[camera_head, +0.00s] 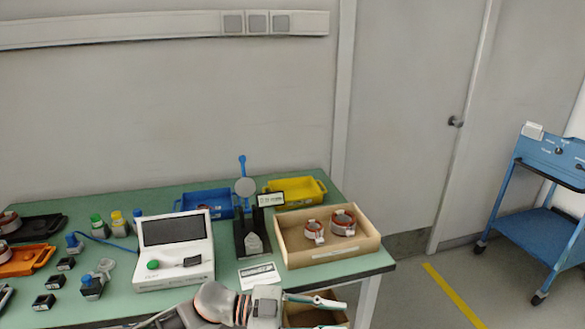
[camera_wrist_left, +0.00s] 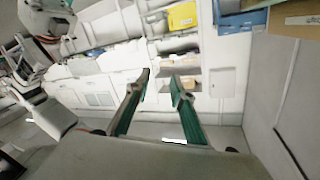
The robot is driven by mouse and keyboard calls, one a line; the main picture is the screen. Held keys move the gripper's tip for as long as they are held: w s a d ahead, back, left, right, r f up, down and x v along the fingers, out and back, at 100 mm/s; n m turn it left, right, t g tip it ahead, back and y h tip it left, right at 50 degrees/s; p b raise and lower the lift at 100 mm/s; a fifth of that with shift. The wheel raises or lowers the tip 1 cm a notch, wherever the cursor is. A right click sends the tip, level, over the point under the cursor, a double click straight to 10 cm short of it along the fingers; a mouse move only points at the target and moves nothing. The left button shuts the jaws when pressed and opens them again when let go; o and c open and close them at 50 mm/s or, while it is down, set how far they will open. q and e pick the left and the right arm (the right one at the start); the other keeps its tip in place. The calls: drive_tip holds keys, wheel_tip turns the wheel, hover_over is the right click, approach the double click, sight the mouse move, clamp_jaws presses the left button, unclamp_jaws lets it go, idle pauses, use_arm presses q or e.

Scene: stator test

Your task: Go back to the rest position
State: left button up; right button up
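My left gripper (camera_head: 328,303) is at the bottom of the head view, in front of the table and below the wooden box, its fingers pointing right. In the left wrist view its two green-padded fingers (camera_wrist_left: 160,82) are spread apart with nothing between them. My right gripper cannot be made out in either view.
The green table (camera_head: 120,285) carries a white tester (camera_head: 175,265), a black stand with a blue lever (camera_head: 250,235), a wooden box (camera_head: 328,259) with two stators (camera_head: 343,222), and blue (camera_head: 203,204) and yellow (camera_head: 298,190) bins. A blue trolley (camera_head: 540,230) stands right; floor between is clear.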

use_arm(q)
drive_tip(key=w+a+f+n+t+y, duration=0.2)
drive_tip(key=a+f+n+t+y, duration=0.4)
drive_tip(key=a+n+t, duration=0.75)
drive_tip(key=s+a+f+n+g+y, duration=0.2)
drive_tip(key=s+a+f+n+y, duration=0.3)
drive_tip(key=s+a+f, duration=0.9)
wheel_tip(320, 180, down, 4)
drive_tip(key=s+y, duration=0.1)
drive_tip(key=y, duration=0.2)
drive_tip(key=shift+s+a+f, duration=0.25)
drive_tip(key=shift+s+a, duration=0.15)
